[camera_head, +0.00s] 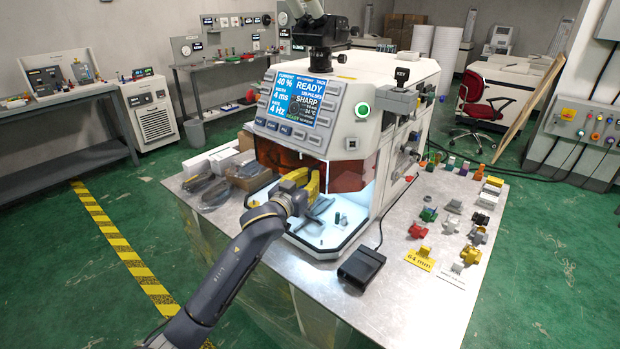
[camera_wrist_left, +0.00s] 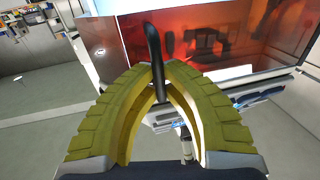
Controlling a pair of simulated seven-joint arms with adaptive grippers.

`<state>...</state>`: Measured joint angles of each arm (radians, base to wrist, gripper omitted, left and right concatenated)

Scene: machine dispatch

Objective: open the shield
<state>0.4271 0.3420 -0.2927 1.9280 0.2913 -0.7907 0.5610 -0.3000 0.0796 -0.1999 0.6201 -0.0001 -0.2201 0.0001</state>
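The shield is a translucent orange-red panel (camera_head: 347,177) on the front of the white machine (camera_head: 385,80). It fills the upper part of the left wrist view (camera_wrist_left: 225,35). A lit work floor (camera_head: 325,236) with small dark parts shows below the shield's lower edge. My left gripper (camera_head: 303,181) is at the shield's front, its yellow fingers partly hiding it. In the left wrist view the fingertips (camera_wrist_left: 159,70) close in on both sides of a black curved handle (camera_wrist_left: 153,42) and look shut on it. My right gripper is in neither view.
A microscope head (camera_head: 320,32) and a display panel (camera_head: 300,98) sit above the shield. Wrapped packages (camera_head: 207,190) lie left of my gripper. A black pedal box (camera_head: 361,266) stands at the table's front, and several small coloured parts (camera_head: 429,214) lie at the right.

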